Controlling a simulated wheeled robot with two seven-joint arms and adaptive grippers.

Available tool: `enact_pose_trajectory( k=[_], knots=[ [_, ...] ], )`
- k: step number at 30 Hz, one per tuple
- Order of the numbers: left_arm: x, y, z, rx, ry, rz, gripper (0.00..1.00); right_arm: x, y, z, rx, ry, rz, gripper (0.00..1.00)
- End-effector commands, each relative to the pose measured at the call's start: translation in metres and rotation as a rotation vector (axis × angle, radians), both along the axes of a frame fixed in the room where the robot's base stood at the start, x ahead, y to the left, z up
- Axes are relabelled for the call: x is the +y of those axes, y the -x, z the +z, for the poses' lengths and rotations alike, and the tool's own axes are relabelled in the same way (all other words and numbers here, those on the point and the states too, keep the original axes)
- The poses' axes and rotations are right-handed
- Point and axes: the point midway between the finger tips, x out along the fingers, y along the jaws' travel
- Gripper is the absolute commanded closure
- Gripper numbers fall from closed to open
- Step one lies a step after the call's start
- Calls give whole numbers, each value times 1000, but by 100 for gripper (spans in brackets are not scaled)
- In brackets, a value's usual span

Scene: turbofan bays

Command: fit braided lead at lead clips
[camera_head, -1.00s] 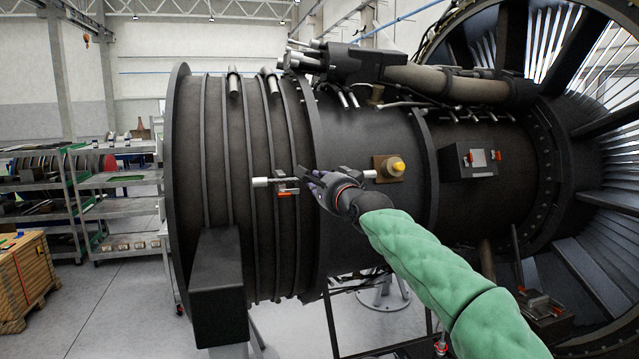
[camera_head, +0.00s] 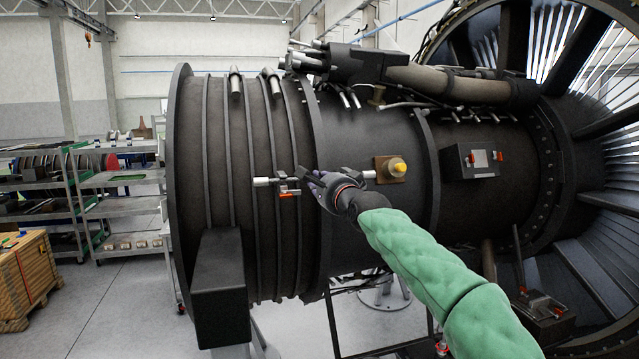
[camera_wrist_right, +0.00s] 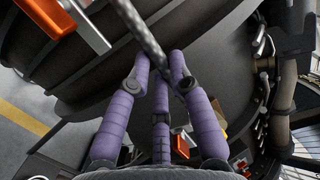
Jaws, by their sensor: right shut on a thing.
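My right gripper (camera_head: 316,182) is in front of the dark engine casing, its fingers pointing left. In the right wrist view its purple fingers (camera_wrist_right: 162,85) are closed around a grey braided lead (camera_wrist_right: 145,34), which runs up and left out of the picture. A clip with an orange-red lever (camera_head: 289,192) is on the casing just left of the fingertips; an orange lever (camera_wrist_right: 86,25) also shows at the upper left of the wrist view. Silver cylindrical pieces show left (camera_head: 263,181) and right (camera_head: 369,174) of the gripper, roughly in line. I cannot tell whether the lead sits in a clip. My left gripper is not in view.
A yellow-capped fitting (camera_head: 397,169) and a grey box with red levers (camera_head: 480,159) stand out from the casing on the right. A black block (camera_head: 220,290) juts out at lower left. Shelves (camera_head: 115,205) and a wooden crate (camera_head: 25,275) stand farther left, with open floor between.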

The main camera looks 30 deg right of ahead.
Motion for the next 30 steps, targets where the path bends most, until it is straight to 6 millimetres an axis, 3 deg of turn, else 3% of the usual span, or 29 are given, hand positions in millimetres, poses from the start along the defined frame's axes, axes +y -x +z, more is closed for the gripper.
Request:
enact_pose_trajectory(
  k=[3, 4, 6, 7, 20, 30],
  knots=[
    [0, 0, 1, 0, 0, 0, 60, -1, -1, 1, -2, 0, -1, 100],
    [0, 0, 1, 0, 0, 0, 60, -1, -1, 2, -3, 1, -1, 76],
    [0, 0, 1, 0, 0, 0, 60, -1, -1, 1, -3, 1, -1, 56],
    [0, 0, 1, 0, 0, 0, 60, -1, -1, 1, -3, 1, -1, 51],
    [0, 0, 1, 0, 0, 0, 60, 0, 3, 0, 0, 1, 0, 51],
    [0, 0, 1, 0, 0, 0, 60, 4, 43, 1, -2, 1, -1, 51]
  ],
)
